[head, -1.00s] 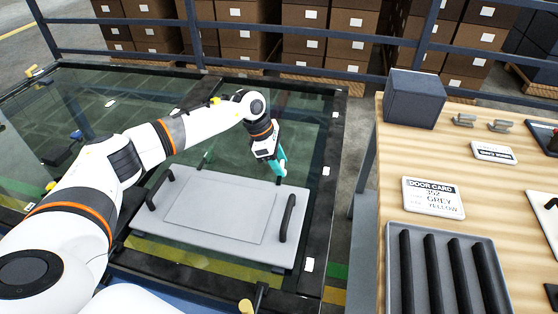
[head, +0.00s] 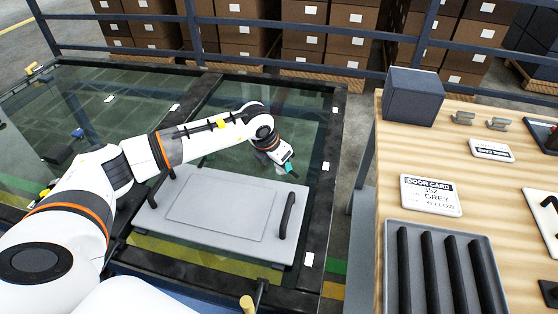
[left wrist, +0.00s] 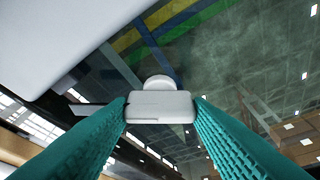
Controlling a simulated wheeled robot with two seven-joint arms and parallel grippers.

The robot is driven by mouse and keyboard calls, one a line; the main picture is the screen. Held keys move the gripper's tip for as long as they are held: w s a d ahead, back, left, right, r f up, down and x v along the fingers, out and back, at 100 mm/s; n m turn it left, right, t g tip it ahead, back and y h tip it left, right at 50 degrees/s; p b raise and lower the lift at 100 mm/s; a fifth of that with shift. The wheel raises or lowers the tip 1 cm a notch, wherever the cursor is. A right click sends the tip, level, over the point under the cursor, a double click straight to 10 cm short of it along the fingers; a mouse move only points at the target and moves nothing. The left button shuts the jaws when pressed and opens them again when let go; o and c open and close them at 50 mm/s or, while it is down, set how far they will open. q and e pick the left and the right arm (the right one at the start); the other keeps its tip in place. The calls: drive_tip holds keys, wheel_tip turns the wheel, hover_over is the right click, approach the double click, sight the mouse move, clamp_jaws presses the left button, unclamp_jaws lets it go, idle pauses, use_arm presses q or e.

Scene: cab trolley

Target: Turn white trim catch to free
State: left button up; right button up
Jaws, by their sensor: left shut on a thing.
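The white trim catch (left wrist: 160,106) shows in the left wrist view as a pale block with a round knob behind it. It sits between the teal fingers of my left gripper (left wrist: 160,112), which is shut on it. In the head view my left gripper (head: 290,169) is at the far right corner of a grey panel (head: 220,218) with black handles. The catch cannot be made out there. In the left wrist view a pale panel edge (left wrist: 65,35) fills the upper left. My right gripper is not in view.
The panel lies over a dark-framed glass surface (head: 285,115). A wooden table (head: 400,150) on the right holds a grey box (head: 413,97), a door card (head: 432,196) and a slotted tray (head: 392,235). A blue railing (head: 345,75) runs behind.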

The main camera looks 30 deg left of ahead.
use_arm(q)
drive_tip(key=n+y+b, duration=0.1)
drive_tip(key=n, duration=0.2)
drive_tip(key=shift+w+d+n, duration=0.1)
drive_tip(key=shift+d+n, duration=0.05)
drive_tip(key=shift+n, duration=0.15)
drive_tip(key=shift+r+n+y+b, duration=0.1)
drive_tip(key=shift+n+y+b, duration=0.55)
drive_tip(key=shift+n, duration=0.85)
drive_tip(key=o, duration=1)
drive_tip(key=b+v, duration=0.1)
drive_tip(key=v, duration=1.1)
